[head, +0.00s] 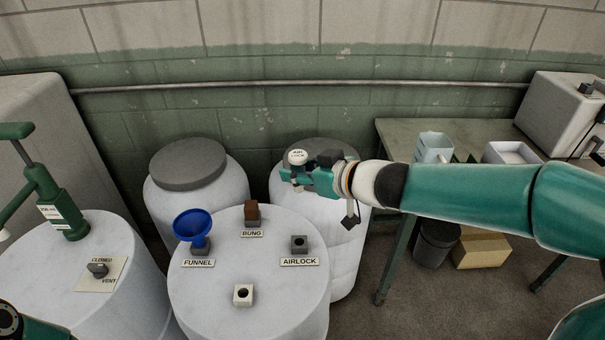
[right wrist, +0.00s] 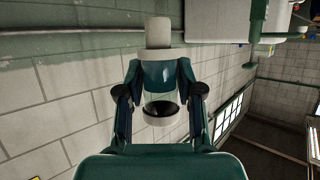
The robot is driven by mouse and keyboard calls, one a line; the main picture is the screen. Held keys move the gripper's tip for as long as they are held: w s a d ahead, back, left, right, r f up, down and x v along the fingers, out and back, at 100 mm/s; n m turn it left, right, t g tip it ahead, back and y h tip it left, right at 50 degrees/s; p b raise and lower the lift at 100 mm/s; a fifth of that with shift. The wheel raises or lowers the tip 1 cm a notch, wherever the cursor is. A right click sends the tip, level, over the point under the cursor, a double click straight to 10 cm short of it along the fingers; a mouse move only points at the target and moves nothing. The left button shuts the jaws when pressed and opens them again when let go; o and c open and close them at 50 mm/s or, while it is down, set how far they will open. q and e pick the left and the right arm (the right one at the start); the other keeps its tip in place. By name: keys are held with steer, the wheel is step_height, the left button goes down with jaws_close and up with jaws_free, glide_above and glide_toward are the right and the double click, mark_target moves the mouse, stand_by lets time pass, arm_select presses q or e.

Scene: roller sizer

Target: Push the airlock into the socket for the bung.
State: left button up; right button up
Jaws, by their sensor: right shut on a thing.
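My right gripper (head: 296,176) is shut on the airlock (head: 298,157), a pale piece with a round top marked AIR LOCK. It is held above and behind the drum top (head: 205,292), clear of it. In the right wrist view the airlock (right wrist: 160,112) shows between the two fingers, with a white upper end and a dark lower band. The socket labelled BUNG (head: 251,224) has a brown bung (head: 251,209) standing in it. The grey socket labelled AIRLOCK (head: 299,244) is empty. My left gripper is out of view; part of my left arm shows at the bottom left.
A blue funnel (head: 197,228) stands at the FUNNEL label. A pale block with a dark hole (head: 243,294) sits near the front of the drum top. A drum (head: 90,225) with a green hand pump (head: 50,190) stands left. A workbench (head: 400,132) is behind my right arm.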

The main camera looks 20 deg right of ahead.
steer(key=shift+a, duration=0.1)
steer(key=s+a+f+n+g+y+b, duration=0.1)
steer(key=s+a+f+n+g+y, duration=0.1)
steer(key=a, duration=0.5)
steer(key=s+a+f+n+g+y+b, duration=0.1)
steer(key=s+a+f+n+g+y, duration=0.1)
steer(key=s+a+f, duration=0.5)
steer(key=shift+s+a+f+n+g+y, duration=0.25)
steer(key=shift+a+f+n+g+y, duration=0.2)
steer(key=shift+a+f+n, duration=0.45)
steer(key=shift+d+r, duration=0.1)
steer(key=shift+d, duration=0.05)
step_height(320, 180, down, 6)
steer(key=b, duration=0.5)
steer(key=shift+r+p, duration=0.1)
steer(key=shift+p, duration=0.35)
stand_by(0.7)
